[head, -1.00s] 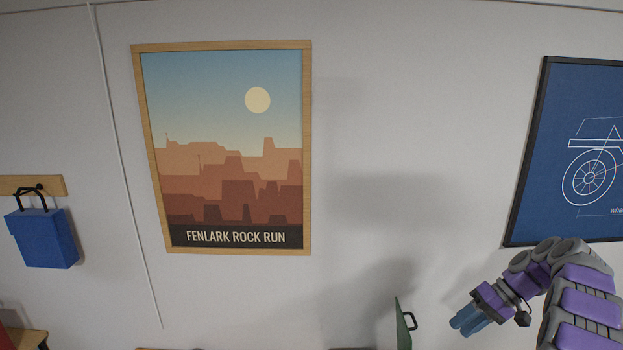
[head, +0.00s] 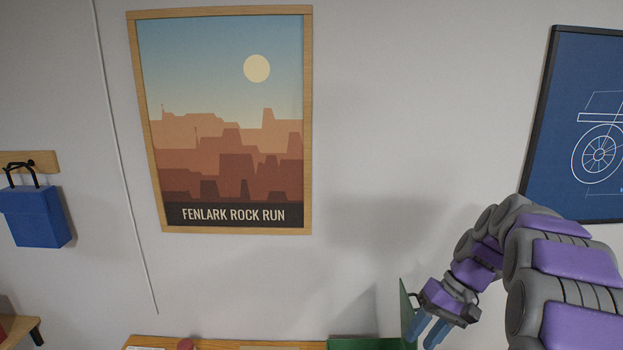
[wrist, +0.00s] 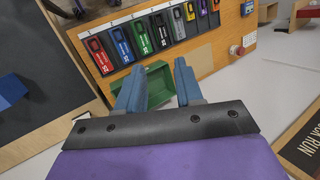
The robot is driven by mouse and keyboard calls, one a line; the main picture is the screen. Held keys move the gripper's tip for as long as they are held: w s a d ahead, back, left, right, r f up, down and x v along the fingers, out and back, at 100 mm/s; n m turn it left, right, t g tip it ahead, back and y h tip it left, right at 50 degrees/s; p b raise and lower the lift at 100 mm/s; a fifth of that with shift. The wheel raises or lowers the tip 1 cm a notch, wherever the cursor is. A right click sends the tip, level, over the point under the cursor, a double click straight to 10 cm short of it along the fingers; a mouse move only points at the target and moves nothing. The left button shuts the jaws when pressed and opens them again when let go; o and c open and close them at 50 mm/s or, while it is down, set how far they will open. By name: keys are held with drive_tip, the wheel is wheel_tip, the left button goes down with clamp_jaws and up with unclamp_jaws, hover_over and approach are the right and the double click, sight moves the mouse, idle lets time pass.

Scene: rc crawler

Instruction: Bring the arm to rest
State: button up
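My gripper (head: 428,330) hangs at the lower right of the head view, its blue fingers pointing down in front of the white wall. In the wrist view my gripper (wrist: 158,88) shows two blue fingers spread apart with nothing between them. Past the fingers is an open green box (wrist: 140,95); in the head view part of the green box (head: 365,343) shows at the bottom edge, with its raised lid beside my gripper. My arm curves in from the right side.
A wooden bench edge (head: 230,344) runs along the bottom. A framed poster (head: 225,110), a blue framed print (head: 570,130) and a blue bag (head: 36,215) hang on the wall.

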drive_tip(key=s+a+f+h+b, duration=0.2)
drive_tip(key=s+a+f+b, duration=0.1)
drive_tip(key=s, duration=0.7)
drive_tip(key=s+a+f+h+b, duration=0.1)
drive_tip(key=s+a+f+b, duration=0.2)
drive_tip(key=s+f+b, duration=0.2)
drive_tip(key=s+a+f+n+h+b, duration=0.1)
drive_tip(key=s+f+b, duration=0.3)
drive_tip(key=s, duration=1.2)
wheel_tip(320, 180, down, 5)
drive_tip(key=shift+s+a+r+h, duration=0.1)
drive_tip(key=shift+s+a+h, duration=0.15)
drive_tip(key=shift+a+h, duration=0.6)
